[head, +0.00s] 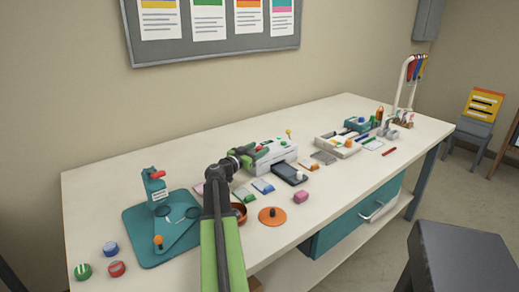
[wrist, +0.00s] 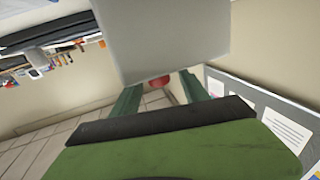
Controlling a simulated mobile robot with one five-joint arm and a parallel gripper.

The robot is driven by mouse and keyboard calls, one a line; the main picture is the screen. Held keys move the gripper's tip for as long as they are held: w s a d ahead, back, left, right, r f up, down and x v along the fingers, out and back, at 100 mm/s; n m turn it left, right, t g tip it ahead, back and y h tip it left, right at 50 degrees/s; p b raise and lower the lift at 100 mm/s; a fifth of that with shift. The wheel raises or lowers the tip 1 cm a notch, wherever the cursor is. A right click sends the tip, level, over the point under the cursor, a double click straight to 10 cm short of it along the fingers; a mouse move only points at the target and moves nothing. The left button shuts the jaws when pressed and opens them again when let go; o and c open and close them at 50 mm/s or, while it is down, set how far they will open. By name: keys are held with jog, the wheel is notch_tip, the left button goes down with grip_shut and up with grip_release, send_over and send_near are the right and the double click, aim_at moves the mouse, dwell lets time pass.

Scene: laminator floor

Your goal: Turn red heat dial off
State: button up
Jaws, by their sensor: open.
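The white laminator (head: 284,152) stands on the bench in the middle of the head view. My gripper (head: 258,152) is at its left side, with the arm reaching up from the bottom of the picture. In the wrist view the two green fingers of my gripper (wrist: 160,88) are apart. A small red part (wrist: 158,82), which looks like the red heat dial, shows between the fingertips at the edge of a pale grey box face. Whether the fingers touch it I cannot tell. The dial's pointer and setting are hidden.
A teal press (head: 158,215) with a red handle stands at the left. A sorting tray (head: 338,147) is to the right.

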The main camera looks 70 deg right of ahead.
jog(key=shift+x, duration=0.9)
jog(key=shift+w, duration=0.1)
grip_shut()
jog(key=shift+a, duration=0.35)
jog(key=shift+d, duration=0.2)
jog(key=shift+n+t+h, duration=0.4)
jog(key=shift+n+t, duration=1.4)
jog(key=shift+t, duration=1)
jog(key=shift+d+n+t+y, duration=0.15)
jog(key=shift+n+t, duration=0.65)
jog(key=shift+t, duration=0.45)
jog(key=shift+a+n+t+y, duration=0.15)
jog(key=shift+n+t, duration=0.65)
jog(key=shift+t, duration=0.45)
jog(key=shift+w+t, duration=0.1)
jog(key=shift+t, duration=0.2)
grip_release()
jog(key=shift+d, duration=0.1)
